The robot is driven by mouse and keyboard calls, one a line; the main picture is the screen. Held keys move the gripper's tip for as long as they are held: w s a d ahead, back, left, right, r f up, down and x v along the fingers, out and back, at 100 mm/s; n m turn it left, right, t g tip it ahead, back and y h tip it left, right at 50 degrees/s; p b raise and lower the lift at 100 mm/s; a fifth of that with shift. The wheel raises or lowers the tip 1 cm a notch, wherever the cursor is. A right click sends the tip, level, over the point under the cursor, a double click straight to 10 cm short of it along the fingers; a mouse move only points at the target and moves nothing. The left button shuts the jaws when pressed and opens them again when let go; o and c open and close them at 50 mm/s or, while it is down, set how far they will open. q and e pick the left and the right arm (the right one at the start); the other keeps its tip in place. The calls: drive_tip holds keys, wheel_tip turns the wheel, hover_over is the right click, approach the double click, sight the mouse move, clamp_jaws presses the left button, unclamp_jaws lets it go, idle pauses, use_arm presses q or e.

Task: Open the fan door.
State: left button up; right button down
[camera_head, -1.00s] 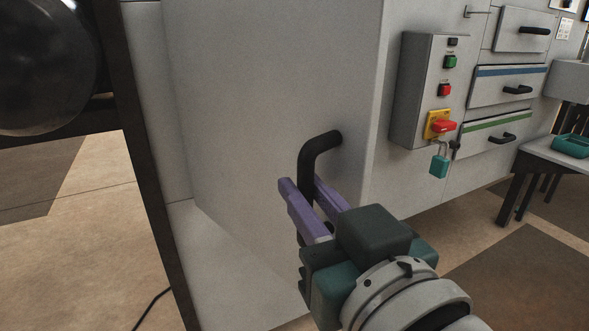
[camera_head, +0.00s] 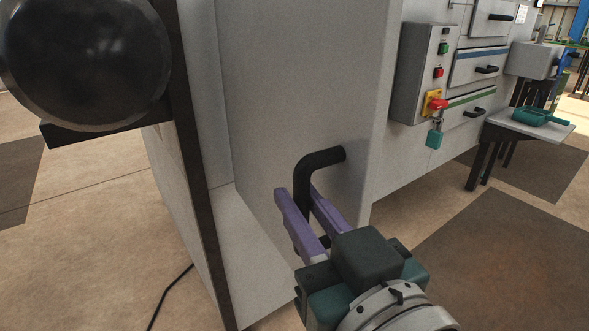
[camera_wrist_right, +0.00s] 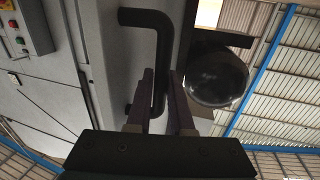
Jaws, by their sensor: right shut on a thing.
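In the right wrist view the handle (camera_wrist_right: 162,50) runs down between the two fingers (camera_wrist_right: 162,95). The handle's lower end is partly hidden by the gripper. My left gripper is not in view.
A grey control box (camera_head: 415,75) with buttons and a teal padlock (camera_head: 434,139) is to the right. A large dark round part (camera_head: 85,60) is at left. A black cable (camera_head: 165,300) lies on the floor.

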idle(0.3)
drive_tip(key=c, duration=1.1)
unclamp_jaws()
drive_tip(key=shift+s+d, duration=0.25)
drive_tip(key=shift+s, duration=0.25)
drive_tip(key=p+v, duration=0.1)
drive_tip(key=v, duration=0.8)
drive_tip(key=shift+w, duration=0.1)
